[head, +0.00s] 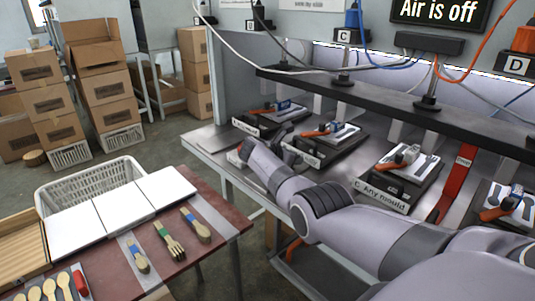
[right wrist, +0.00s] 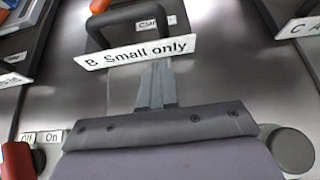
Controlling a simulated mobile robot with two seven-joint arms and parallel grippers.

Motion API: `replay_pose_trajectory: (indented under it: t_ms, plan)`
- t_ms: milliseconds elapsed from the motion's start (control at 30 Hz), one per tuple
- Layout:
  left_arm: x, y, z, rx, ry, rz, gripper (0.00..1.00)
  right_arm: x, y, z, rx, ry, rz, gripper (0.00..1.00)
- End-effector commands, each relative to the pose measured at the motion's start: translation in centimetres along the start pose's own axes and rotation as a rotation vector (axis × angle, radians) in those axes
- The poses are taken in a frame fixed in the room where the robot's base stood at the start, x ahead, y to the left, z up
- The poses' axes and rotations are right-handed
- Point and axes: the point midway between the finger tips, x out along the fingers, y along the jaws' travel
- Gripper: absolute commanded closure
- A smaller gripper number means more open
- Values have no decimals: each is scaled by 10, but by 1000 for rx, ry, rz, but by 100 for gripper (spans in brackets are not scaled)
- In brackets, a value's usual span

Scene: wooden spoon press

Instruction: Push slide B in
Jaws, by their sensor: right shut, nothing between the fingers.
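Slide B (head: 318,150) is a dark tray at the press with an orange-handled clamp on top. In the right wrist view its white label (right wrist: 137,51) reads "B Small only", below a black loop handle (right wrist: 135,18). My right gripper (right wrist: 155,72) is shut and empty, its fingers pointing at the label's lower edge; I cannot tell whether they touch it. In the head view the right gripper (head: 289,152) is at the front of slide B, partly hidden by my wrist. My left gripper is out of view.
Slide C (head: 385,187), labelled "C Any mould", sits to the right, and another slide (head: 262,118) to the left. An On/Off panel (right wrist: 42,138) and a round grey knob (right wrist: 291,149) flank the gripper. A sign (head: 438,12) reads "Air is off".

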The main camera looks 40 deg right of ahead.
Motion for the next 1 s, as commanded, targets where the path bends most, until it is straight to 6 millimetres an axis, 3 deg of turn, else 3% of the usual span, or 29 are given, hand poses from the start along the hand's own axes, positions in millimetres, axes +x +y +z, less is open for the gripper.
replay_pose_trajectory:
  t_ms: [100, 267, 633, 1000]
  plan:
    - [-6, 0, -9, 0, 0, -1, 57, -4, -2, 2, -2, 1, 1, 100]
    - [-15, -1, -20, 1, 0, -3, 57, -32, -1, 1, -2, 2, 3, 100]
    - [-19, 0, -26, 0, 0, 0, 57, -89, 0, -2, -1, 1, 3, 100]
    - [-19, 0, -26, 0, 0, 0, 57, -102, -1, -2, -1, 3, 0, 100]
